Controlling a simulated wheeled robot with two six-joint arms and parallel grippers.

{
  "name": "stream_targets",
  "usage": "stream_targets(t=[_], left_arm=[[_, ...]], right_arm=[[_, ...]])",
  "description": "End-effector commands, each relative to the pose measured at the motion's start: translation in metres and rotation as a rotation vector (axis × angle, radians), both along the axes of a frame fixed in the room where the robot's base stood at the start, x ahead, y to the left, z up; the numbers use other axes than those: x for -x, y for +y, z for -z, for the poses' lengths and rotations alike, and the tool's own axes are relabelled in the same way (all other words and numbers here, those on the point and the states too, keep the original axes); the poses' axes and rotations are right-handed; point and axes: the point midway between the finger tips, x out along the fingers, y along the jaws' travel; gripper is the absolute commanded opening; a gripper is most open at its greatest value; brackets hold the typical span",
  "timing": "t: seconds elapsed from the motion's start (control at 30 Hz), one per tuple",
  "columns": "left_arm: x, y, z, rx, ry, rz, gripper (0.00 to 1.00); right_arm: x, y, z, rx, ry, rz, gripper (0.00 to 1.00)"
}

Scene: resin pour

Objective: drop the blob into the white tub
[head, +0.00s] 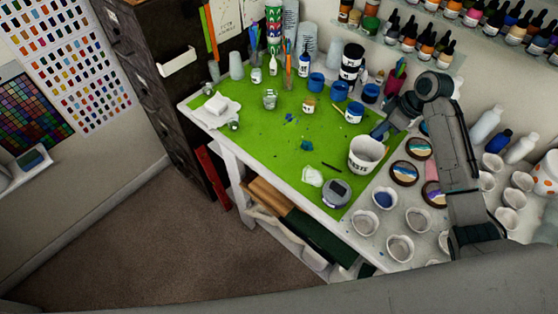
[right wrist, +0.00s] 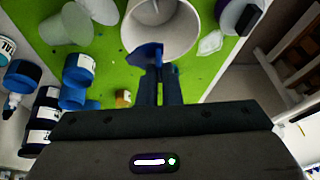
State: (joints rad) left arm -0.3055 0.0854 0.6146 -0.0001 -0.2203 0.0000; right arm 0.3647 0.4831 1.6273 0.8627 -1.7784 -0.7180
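The white tub (head: 362,163) stands upright on the green mat near its right edge, its open mouth facing up. It also shows in the right wrist view (right wrist: 186,38), just beyond my fingertips. My right gripper (head: 379,133) is at the tub's far side, near the rim. In the right wrist view its fingers (right wrist: 158,72) are close together on a dark blue blob (right wrist: 145,54). The blob overlaps the tub's near left rim in that view; I cannot tell its height above the rim. My left gripper is not in view.
Blue-lidded jars (head: 338,91) and cups stand behind the tub. A round grey device (head: 336,193) and a crumpled white piece (head: 312,176) lie in front. White cups (head: 400,247) and painted coasters (head: 404,173) fill the right side. The mat's middle is mostly clear.

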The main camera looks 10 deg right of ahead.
Motion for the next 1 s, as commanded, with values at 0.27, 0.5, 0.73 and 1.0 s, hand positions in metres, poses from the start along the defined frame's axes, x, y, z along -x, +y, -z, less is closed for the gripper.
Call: stream_targets(t=[0.27,0.5,0.73,1.0], left_arm=[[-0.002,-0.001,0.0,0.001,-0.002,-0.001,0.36],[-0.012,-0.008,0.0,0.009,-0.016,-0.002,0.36],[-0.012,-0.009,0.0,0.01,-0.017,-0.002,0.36],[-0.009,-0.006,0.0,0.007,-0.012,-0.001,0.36]], right_arm=[[0.0,0.0,0.032,0.0,0.002,0.0,0.0],[0.0,0.0,0.043,0.001,0.0,0.001,0.0],[0.0,0.0,0.044,0.001,0.0,0.001,0.0],[0.0,-0.001,0.043,0.001,0.0,0.001,0.3]])
